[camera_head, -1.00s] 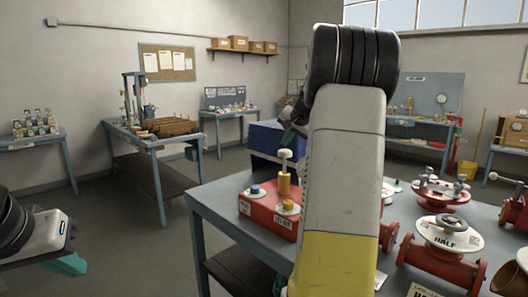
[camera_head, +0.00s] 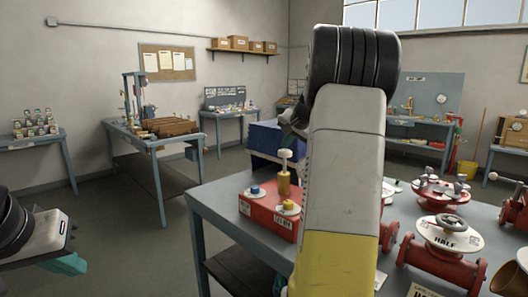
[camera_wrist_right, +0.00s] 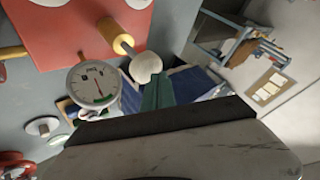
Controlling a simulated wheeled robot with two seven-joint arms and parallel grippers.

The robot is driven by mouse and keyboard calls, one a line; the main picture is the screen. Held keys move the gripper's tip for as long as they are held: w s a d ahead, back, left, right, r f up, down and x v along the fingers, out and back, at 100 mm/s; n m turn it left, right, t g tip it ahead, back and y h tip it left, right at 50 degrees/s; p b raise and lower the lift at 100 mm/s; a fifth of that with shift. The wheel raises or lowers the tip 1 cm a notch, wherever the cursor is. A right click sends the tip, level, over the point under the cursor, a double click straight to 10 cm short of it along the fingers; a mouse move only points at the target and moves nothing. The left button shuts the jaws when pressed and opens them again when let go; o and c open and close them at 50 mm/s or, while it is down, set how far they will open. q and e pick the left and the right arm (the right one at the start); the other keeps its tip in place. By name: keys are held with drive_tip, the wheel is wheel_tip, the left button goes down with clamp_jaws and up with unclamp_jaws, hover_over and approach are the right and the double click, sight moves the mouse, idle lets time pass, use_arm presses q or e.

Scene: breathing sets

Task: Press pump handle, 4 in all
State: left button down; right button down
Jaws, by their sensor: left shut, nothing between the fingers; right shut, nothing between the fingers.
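The pump is a red box (camera_head: 268,215) on the near bench, with a brass cylinder (camera_head: 284,183) and a white knob handle (camera_head: 285,154) standing up on a rod. In the right wrist view the white knob (camera_wrist_right: 146,67) shows close beside my right gripper's green fingers (camera_wrist_right: 158,92), with the brass cylinder (camera_wrist_right: 123,44) beyond; I cannot tell whether they touch. My right gripper is shut and empty; in the head view it is mostly hidden behind my right arm. My left gripper (camera_head: 70,264) is shut and empty at the lower left, away from the bench.
A round dial gauge (camera_wrist_right: 94,87) shows near the knob in the wrist view. Red valve bodies with round plates, one marked HALF (camera_head: 447,235), stand on the bench right of my arm. A blue bin (camera_head: 268,137) is behind the pump. Floor at left is clear.

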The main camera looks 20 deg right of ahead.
sight(287, 152)
drive_tip(key=shift+f, duration=2.05)
idle(1.3)
drive_tip(key=shift+r, duration=2.6)
drive_tip(key=shift+r, duration=2.5)
